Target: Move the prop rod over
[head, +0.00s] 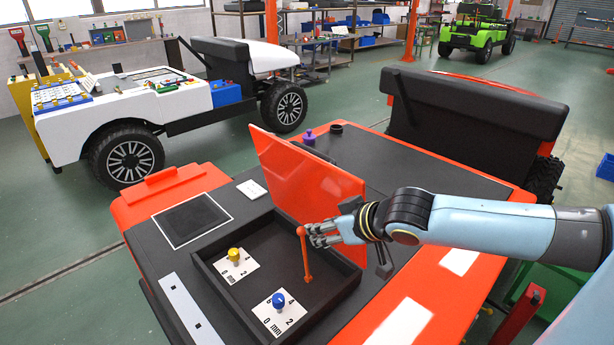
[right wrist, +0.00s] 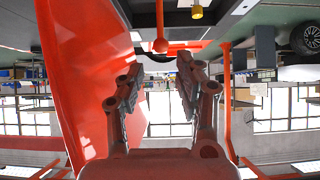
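The orange prop rod (head: 305,256) stands nearly upright at the right side of the open dark compartment (head: 350,283), with a small ball at its top. Its ball end also shows in the right wrist view (right wrist: 160,45), just ahead of the fingertips and between their lines. My right gripper (head: 318,236) is open and empty, close beside the rod's top on its right. Its two fingers are spread apart in the right wrist view (right wrist: 155,78). The orange lid (head: 305,180) stands raised behind the compartment, left of the gripper in the wrist view. My left gripper is not in view.
Inside the compartment, a yellow knob (head: 234,254) and a blue knob (head: 279,301) stand on white marked cards. A black seat (head: 470,105) rises behind. A purple knob (head: 309,137) sits on the dark deck. A white cart (head: 150,100) stands at the back left.

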